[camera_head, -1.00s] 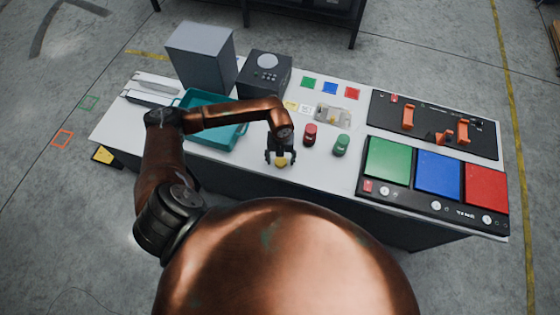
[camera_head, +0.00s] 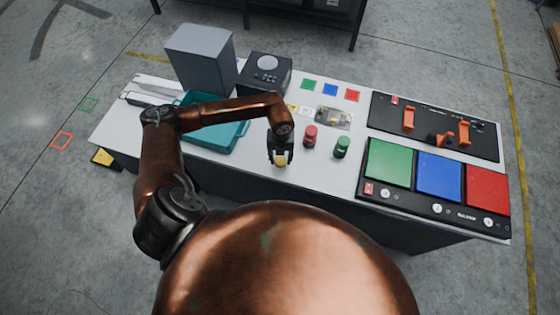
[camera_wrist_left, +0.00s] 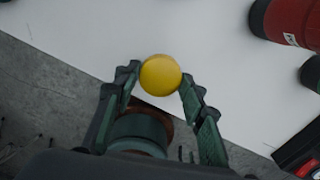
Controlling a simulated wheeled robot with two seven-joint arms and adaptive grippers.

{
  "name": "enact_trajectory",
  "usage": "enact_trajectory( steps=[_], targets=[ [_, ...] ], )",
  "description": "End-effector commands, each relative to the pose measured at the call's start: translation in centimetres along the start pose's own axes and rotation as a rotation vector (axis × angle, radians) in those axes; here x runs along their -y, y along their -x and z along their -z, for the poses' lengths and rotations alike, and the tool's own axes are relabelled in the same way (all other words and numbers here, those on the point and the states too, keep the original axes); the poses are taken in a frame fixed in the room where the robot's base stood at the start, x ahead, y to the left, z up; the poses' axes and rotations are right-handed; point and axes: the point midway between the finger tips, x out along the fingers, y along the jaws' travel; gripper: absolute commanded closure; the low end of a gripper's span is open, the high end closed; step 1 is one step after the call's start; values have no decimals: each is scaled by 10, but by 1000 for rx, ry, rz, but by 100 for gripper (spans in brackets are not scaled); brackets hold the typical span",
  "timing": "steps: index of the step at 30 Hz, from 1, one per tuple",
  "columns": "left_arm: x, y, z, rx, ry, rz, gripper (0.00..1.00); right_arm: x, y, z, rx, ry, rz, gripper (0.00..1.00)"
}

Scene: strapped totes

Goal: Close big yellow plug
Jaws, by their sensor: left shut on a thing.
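The yellow plug (camera_head: 281,161) is at the front edge of the white table, left of the red and green plugs. In the left wrist view its round yellow top (camera_wrist_left: 160,75) lies between the two fingertips. My left gripper (camera_head: 280,156) points down over it and is shut on it; in the wrist view the fingers (camera_wrist_left: 160,83) touch it on both sides. The lower part of the plug is hidden, so I cannot tell how it sits on the table. My right gripper is not in view.
A red plug (camera_head: 310,136) and a green plug (camera_head: 341,147) stand close to the right. A teal tote (camera_head: 236,137) is at the left under my arm. A panel with green, blue and red squares (camera_head: 437,173) is at the right.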

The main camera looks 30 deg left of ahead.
Motion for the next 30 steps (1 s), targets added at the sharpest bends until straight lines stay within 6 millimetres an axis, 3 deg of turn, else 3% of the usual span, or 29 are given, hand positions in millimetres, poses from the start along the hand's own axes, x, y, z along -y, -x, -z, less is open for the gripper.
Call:
enact_trajectory(
  steps=[10, 19, 30],
  targets=[
    [30, 69, 51, 2, -9, 4, 75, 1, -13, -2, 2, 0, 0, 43],
    [59, 96, 105, 1, -6, 2, 75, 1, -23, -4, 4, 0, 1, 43],
    [68, 105, 122, 0, 0, 0, 75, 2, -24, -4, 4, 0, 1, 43]
  ],
)
